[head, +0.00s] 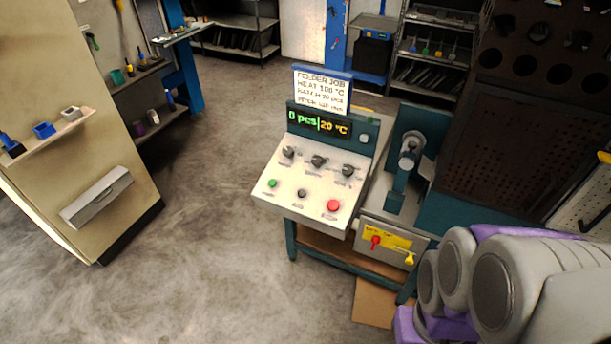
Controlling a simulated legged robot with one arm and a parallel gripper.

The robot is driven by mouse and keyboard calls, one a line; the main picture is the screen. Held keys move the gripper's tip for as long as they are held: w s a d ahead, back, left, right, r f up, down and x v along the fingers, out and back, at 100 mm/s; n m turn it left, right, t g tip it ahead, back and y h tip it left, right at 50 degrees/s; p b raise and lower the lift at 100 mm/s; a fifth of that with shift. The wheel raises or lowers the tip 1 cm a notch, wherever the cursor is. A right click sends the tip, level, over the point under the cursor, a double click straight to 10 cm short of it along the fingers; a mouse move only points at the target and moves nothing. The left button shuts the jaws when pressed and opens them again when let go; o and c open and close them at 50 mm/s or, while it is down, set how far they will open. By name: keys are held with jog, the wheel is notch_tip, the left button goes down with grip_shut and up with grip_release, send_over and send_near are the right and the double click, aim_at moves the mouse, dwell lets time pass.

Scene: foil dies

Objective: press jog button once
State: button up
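A control panel (288,208) with a sloped white face stands on a teal bench in the middle of the head view. Along its lower edge sit a green button (272,183), a small dark button (301,193) and a larger red button (333,205). Their labels are too small to read, so I cannot tell which is jog. Three dark knobs (318,161) sit above them. The display (319,125) reads "0 pcs" and "20 °C". My arm's grey and purple links fill the lower right; my gripper is not in view.
A job card (320,90) with "HEAT 100 °C" stands above the display. A teal machine (404,160) is right of the panel, with a red switch (375,242) on a yellow plate below. A beige cabinet (85,150) stands left. The floor (215,240) between is clear.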

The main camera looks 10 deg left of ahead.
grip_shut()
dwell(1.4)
